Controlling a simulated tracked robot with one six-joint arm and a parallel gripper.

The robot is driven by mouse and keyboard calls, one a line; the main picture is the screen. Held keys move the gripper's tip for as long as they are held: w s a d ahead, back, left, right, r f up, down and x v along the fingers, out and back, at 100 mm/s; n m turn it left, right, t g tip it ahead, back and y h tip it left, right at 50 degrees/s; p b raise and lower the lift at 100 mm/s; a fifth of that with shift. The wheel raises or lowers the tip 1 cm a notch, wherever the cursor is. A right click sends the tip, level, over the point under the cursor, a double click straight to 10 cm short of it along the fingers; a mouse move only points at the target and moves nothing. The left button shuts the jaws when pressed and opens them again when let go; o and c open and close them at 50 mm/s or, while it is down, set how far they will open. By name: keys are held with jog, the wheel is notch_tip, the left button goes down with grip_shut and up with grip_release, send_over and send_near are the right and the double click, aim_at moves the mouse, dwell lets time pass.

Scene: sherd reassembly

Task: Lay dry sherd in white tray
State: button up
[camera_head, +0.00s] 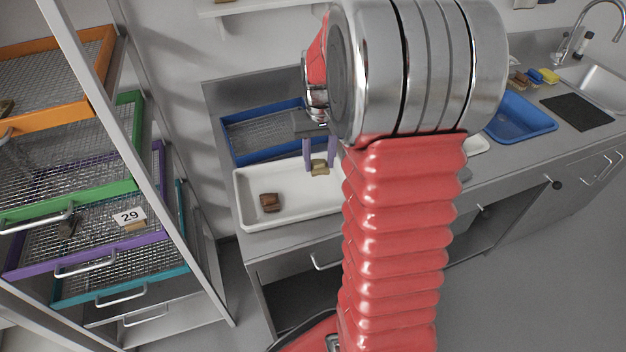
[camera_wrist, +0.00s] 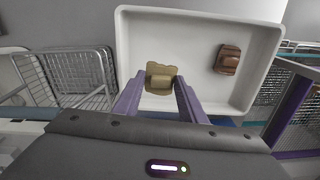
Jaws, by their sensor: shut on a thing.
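My gripper (camera_wrist: 159,90) is shut on a tan sherd (camera_wrist: 161,75), with its purple fingers on either side. The sherd is over the white tray (camera_wrist: 265,50), on the left side in the wrist view; I cannot tell whether it touches the tray floor. In the head view the tan sherd (camera_head: 319,167) shows below the purple fingers (camera_head: 319,152), within the outline of the white tray (camera_head: 245,190). A brown sherd (camera_wrist: 228,60) lies in the same tray, apart from the tan one; it also shows in the head view (camera_head: 269,202). My arm hides the tray's right end in the head view.
A blue mesh tray (camera_head: 240,151) stands behind the white tray. A rack with orange (camera_head: 60,122), green, purple and teal mesh trays is at the left, one with a card 29 (camera_head: 130,217). A blue basin (camera_head: 520,118) and sink (camera_head: 597,80) are at the right.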

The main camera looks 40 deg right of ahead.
aim_at(319, 187)
jog(key=shift+f, duration=1.4)
jog(key=shift+f, duration=1.9)
jog(key=o, duration=1.1)
jog(key=shift+c, duration=0.2)
notch_tip(319, 187, up, 11)
jog(key=shift+s+r, duration=0.1)
jog(key=shift+a+r, duration=0.1)
jog(key=shift+r, duration=0.35)
